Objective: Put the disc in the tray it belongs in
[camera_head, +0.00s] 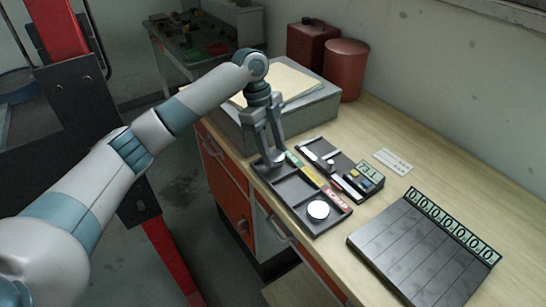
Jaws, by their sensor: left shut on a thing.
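My left gripper (274,156) points down over the far compartment of a dark tray (289,190) at the desk's front edge. It is shut on a small grey disc (277,160), mostly hidden by the fingers; I cannot tell whether the disc touches the tray floor. The tray has several compartments, with a green, yellow and red label strip (316,177) along its right side. A white disc (318,209) lies in the near compartment. My right gripper is not in view.
A grey box with papers (318,103) and two red canisters (345,72) stand behind. A white card (393,162) lies near the wall.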

